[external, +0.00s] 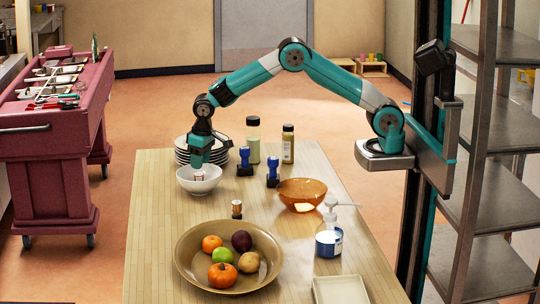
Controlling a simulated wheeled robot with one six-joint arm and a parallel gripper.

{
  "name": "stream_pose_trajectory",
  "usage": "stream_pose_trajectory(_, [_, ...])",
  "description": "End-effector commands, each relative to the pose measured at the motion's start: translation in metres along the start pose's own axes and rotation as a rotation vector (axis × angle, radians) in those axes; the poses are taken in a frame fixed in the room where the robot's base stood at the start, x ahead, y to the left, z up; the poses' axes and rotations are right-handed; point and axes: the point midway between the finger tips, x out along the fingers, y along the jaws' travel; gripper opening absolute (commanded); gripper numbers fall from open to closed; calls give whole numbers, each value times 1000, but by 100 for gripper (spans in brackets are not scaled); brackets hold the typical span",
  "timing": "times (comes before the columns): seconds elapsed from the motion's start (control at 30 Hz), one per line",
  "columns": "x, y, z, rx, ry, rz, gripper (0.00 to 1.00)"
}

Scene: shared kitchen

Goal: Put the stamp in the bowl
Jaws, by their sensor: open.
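My gripper (199,166) points down over the white bowl (213,185), with its fingertips near the rim; it is open. A small brown-and-white object (199,176) shows in the white bowl just below the fingertips; it is too small to identify for certain. Two blue-handled stamps with dark bases, one (245,160) further back and one (272,172) nearer, stand upright to the right of the white bowl. A small brown-topped piece with a dark base (237,209) stands in front of them. An orange bowl (302,193) stands further right.
A wide brown bowl (188,262) of fruit fills the front of the table (152,240). A plate stack (183,155) and two bottles (253,140) (288,145) stand behind. A pump bottle (329,238) and a pale tray (341,291) are at the front right.

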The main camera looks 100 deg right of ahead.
Motion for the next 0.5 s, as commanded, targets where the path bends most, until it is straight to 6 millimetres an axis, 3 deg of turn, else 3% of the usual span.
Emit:
stream_pose_trajectory(0.1, [-22,0,0,0,3,-1,43])
stream_pose_trajectory(0.33, [-49,-3,5,-17,0,-6,43])
stream_pose_trajectory(0.43, [-73,-15,28,-92,-3,-31,43])
stream_pose_trajectory(0.5, [-97,-28,59,-191,-8,-66,43])
